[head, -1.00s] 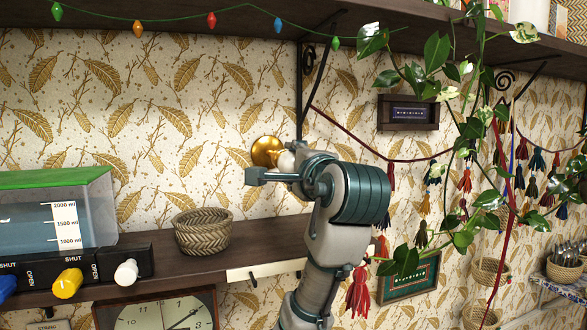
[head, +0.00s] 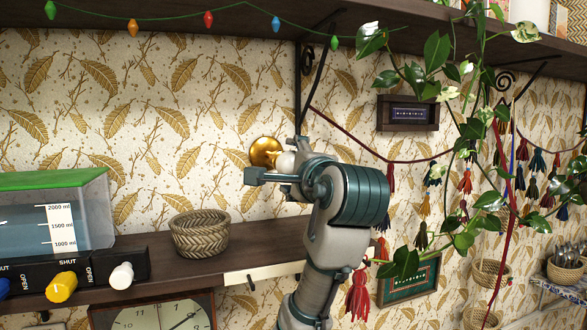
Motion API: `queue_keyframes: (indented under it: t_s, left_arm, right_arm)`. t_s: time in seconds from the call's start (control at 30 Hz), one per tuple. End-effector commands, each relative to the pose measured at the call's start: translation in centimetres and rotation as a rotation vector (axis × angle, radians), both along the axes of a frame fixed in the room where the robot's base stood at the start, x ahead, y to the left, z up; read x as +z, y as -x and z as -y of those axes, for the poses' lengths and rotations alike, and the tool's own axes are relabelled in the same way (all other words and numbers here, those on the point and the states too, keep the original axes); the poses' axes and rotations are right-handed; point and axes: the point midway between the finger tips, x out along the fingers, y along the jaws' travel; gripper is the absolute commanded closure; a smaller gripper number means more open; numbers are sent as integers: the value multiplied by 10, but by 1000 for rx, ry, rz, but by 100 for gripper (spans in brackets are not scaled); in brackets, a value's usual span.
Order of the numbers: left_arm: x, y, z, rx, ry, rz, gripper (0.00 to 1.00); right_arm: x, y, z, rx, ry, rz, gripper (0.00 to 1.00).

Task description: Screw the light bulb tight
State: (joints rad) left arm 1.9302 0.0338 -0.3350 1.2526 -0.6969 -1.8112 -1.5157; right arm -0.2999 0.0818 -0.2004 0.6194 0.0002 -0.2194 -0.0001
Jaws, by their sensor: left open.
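A round white light bulb (head: 286,160) shows beside a shiny gold lamp fitting (head: 264,151) on the patterned wall above the shelf. My left gripper (head: 277,165) is in front of the bulb, with one finger reaching left below it and another part rising on its right. The gripper is open around the bulb. Its fingers and palm hide the lower and right sides of the bulb, and I cannot tell whether they touch it. How far the bulb sits in the fitting is not clear. My right gripper is not in view.
A woven basket (head: 200,234) stands on the dark wooden shelf (head: 255,240) left of my arm. A water tank (head: 85,215) with coloured knobs is further left. A hanging plant (head: 465,120) and tasselled garland are close on the right. A metal bracket (head: 303,90) is above.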

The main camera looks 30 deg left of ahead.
Motion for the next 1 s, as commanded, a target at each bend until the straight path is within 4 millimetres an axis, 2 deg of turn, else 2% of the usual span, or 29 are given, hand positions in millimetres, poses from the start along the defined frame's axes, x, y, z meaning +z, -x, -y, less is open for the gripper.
queue_keyframes:
  t_s: [0.17, 0.4, 0.6, 0.77, 1.0]
  left_arm:
    - [1, 10, 14, -3, -2, 3, 22]
    - [0, 43, 55, -2, -2, 0, 22]
    - [-2, 64, 83, -4, -1, -2, 22]
    - [-2, 71, 91, -2, 0, -5, 22]
    - [-3, 72, 90, 0, 1, -5, 22]
  right_arm:
    - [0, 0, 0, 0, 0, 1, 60]
    - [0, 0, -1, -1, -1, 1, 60]
    - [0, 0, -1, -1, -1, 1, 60]
    - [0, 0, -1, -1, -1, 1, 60]
    - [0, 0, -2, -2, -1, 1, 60]
